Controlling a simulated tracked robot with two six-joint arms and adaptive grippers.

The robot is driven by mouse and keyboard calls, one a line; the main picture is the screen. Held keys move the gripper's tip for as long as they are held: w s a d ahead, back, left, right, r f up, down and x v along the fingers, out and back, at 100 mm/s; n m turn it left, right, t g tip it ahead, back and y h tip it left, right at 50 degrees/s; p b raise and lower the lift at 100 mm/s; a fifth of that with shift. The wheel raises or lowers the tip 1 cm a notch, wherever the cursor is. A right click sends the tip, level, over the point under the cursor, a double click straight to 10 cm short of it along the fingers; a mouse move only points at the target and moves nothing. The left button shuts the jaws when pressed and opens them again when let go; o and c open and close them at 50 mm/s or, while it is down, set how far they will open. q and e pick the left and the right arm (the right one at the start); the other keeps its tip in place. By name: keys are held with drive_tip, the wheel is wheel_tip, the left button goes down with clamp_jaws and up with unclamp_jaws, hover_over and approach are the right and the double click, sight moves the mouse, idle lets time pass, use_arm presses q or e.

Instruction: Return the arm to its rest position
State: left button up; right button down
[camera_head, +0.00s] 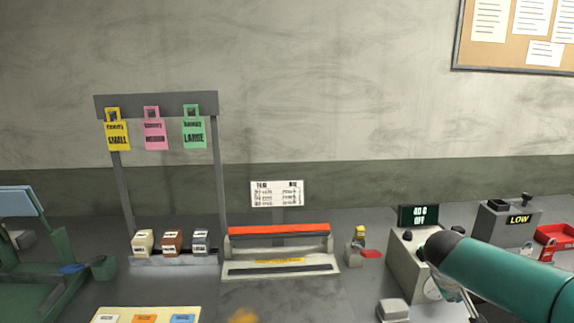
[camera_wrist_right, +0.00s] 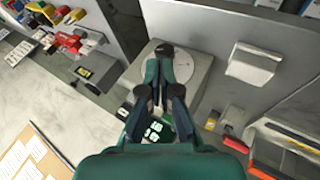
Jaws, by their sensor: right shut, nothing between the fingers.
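My right arm (camera_head: 510,275) is teal and comes in from the right edge in the head view. My right gripper (camera_head: 455,290) is partly hidden behind the arm link, in front of the grey box (camera_head: 402,262) with a dial. In the right wrist view my right gripper (camera_wrist_right: 166,75) points over the top of the same grey box (camera_wrist_right: 200,75). Its fingers are together with nothing between them. Whether it touches the box I cannot tell. My left gripper is not in view.
A small display (camera_head: 418,216) stands on the grey box. Left of it are a sealer with a red bar (camera_head: 278,230) and a rack with hanging tags (camera_head: 155,104). A grey box marked LOW (camera_head: 508,222) and a red tray (camera_head: 556,236) stand right.

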drive_tip(key=s+a+f+n+g+y, duration=0.1)
drive_tip(key=s+a+f+g+y, duration=0.3)
drive_tip(key=f, duration=0.9)
drive_tip(key=s+a+f+g+y, duration=0.1)
drive_tip(key=s+a+f, duration=0.6)
drive_tip(key=f, duration=0.6)
drive_tip(key=s+a+f+m+y, duration=0.2)
drive_tip(key=s+a+f, duration=0.3)
drive_tip(key=s, duration=0.3)
drive_tip(key=s+a+f+m+t+y, duration=0.1)
drive_tip(key=s+a+f+y, duration=0.2)
drive_tip(key=s+a+f, duration=0.3)
drive_tip(key=s+a, duration=0.2)
drive_tip(key=shift+s+a+m, duration=0.2)
drive_tip(key=shift+s+m, duration=0.15)
drive_tip(key=shift+m, duration=0.05)
drive_tip(key=shift+f, duration=0.1)
drive_tip(key=c, duration=1.9)
unclamp_jaws()
